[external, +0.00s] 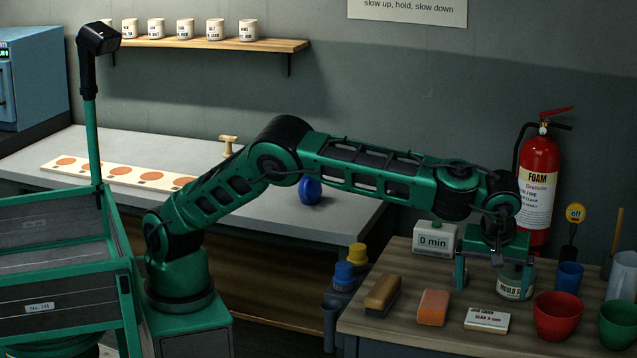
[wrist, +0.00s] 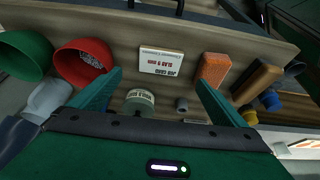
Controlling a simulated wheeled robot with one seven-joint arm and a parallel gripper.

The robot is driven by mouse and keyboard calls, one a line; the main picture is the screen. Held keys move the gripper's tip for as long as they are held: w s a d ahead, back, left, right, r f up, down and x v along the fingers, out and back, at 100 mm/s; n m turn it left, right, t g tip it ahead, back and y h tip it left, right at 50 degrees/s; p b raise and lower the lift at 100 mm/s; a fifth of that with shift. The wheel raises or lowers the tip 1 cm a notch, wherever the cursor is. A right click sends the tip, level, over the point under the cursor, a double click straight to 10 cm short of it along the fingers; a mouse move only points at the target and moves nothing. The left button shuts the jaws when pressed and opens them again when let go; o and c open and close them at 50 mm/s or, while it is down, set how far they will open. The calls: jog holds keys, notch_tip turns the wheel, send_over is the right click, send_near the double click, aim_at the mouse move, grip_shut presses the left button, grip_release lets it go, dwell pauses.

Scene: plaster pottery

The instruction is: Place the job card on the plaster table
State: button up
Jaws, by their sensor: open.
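The job card (external: 487,320), a small white card with dark and red print, lies flat near the front edge of the wooden table. It also shows in the wrist view (wrist: 161,62), between and just beyond my fingertips. My gripper (external: 494,288) is open and empty, pointing down above the table behind the card. Its two green fingers also show in the wrist view (wrist: 160,79). The pale grey table (external: 260,178) at the back left looks like the plaster table. It carries a long strip with orange discs, a blue rounded object and a small wooden tool.
Around the card on the wooden table (external: 400,338) are an orange sponge (external: 433,306), a brush (external: 382,293), a mould soap jar (external: 515,288), a red bowl (external: 558,316), a timer (external: 434,239) and cups. The grey table has clear room at its right part.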

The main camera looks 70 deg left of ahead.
jog(key=s+a+r+m+g+h, duration=0.1)
jog(key=s+a+r+m, duration=0.15)
jog(key=a, duration=0.55)
jog(key=s+a+r+m+g+h, duration=0.1)
jog(key=s+a+r+m, duration=0.15)
jog(key=a, duration=0.65)
jog(key=s+a+r+m+g, duration=0.1)
jog(key=s+a+r, duration=0.15)
jog(key=a, duration=0.55)
jog(key=s+a+f+m, duration=0.2)
jog(key=s+a, duration=0.3)
jog(key=s, duration=0.4)
jog(key=s+a+f+m, duration=0.3)
jog(key=s+a, duration=0.3)
jog(key=s, duration=0.4)
jog(key=s+a+f+m+h, duration=0.1)
jog(key=s+a+m, duration=0.3)
jog(key=s, duration=0.6)
jog(key=shift+s+a+f, duration=0.15)
jog(key=shift+a+f, duration=0.65)
jog(key=shift+f, duration=0.1)
